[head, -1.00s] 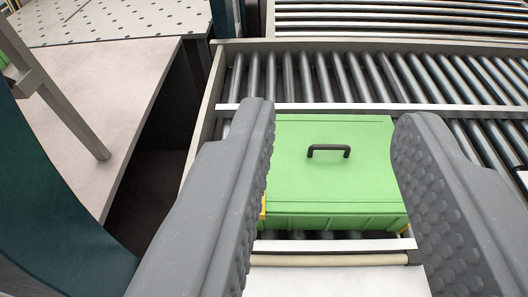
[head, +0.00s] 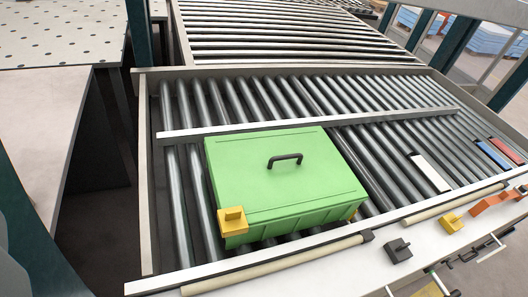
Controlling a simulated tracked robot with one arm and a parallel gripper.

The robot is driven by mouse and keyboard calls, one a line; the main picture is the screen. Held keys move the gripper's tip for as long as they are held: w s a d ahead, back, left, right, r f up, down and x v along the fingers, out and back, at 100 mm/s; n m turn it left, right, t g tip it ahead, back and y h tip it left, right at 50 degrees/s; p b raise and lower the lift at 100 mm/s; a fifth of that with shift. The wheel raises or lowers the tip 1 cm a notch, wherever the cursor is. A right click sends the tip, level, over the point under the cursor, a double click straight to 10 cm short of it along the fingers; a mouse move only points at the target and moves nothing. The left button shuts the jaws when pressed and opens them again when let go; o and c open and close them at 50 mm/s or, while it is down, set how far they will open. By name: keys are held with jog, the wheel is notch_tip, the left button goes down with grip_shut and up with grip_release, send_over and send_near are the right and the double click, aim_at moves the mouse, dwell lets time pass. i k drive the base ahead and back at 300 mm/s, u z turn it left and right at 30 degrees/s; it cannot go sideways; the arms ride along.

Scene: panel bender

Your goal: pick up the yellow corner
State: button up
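A green box (head: 283,170) with a black handle (head: 285,160) on its lid sits on the rollers. A yellow corner (head: 232,220) sits at the box's near left corner, with a small block raised on its top. Another yellow piece (head: 452,222) lies apart on the white ledge to the right. My gripper is out of view, so its distance from these things does not show.
The roller conveyor (head: 176,210) has a raised rail (head: 300,122) behind the box. A black piece (head: 398,250) and an orange piece (head: 495,202) lie on the white ledge (head: 340,282). White, blue and red bars (head: 430,172) lie at the right. A grey table stands at the left.

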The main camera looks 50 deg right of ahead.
aim_at(452, 223)
jog(key=z, duration=0.1)
jog(key=k, duration=0.75)
jog(key=z, duration=0.8)
jog(key=i, duration=1)
jog(key=z, duration=0.1)
jog(key=k, duration=0.5)
jog(key=z, duration=1.65)
